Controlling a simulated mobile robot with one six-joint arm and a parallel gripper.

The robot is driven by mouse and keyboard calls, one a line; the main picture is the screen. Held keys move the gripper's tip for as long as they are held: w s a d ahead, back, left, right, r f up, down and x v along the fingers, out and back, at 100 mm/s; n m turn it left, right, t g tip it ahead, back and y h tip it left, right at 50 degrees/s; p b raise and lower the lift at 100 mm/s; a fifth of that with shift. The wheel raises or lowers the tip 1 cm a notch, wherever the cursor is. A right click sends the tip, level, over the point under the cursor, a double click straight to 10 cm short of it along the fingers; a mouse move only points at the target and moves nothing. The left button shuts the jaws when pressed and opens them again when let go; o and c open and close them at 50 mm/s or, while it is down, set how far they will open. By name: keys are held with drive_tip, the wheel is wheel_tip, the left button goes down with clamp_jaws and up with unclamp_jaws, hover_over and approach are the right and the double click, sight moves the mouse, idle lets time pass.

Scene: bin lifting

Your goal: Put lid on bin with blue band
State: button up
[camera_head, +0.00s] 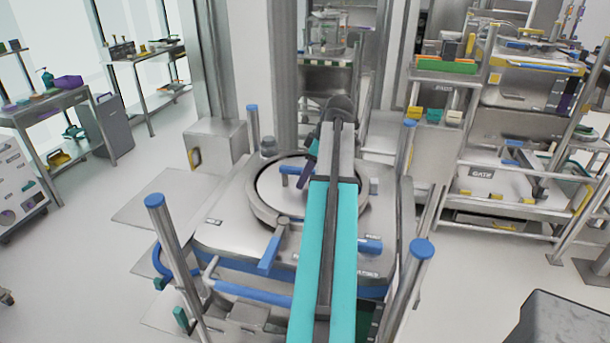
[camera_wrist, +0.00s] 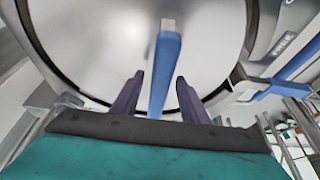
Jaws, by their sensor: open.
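The lid (camera_head: 275,188) is a round silvery disc with a blue bar handle (camera_head: 290,170) across it. In the head view it lies within the grey ring (camera_head: 258,208) on top of the bin with the blue band (camera_head: 238,268). In the wrist view the lid (camera_wrist: 100,45) fills the upper middle, with a dark gap along its lower edge. My gripper (camera_wrist: 158,80) is open, one purple finger on each side of the blue handle (camera_wrist: 166,65). I cannot tell whether the fingers touch it. In the head view my arm hides the right part of the lid, and one finger of my gripper (camera_head: 308,168) shows.
Blue-capped posts (camera_head: 172,240) stand around the bin, close to my arm on the right (camera_head: 412,275). A metal rack (camera_head: 480,185) stands at the right, and a dark box (camera_head: 565,325) at the lower right. Tables (camera_head: 45,105) stand at the left, with open floor before them.

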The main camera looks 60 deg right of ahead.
drive_tip(key=b+v, duration=0.3)
drive_tip(key=v, duration=1.1)
idle(0.6)
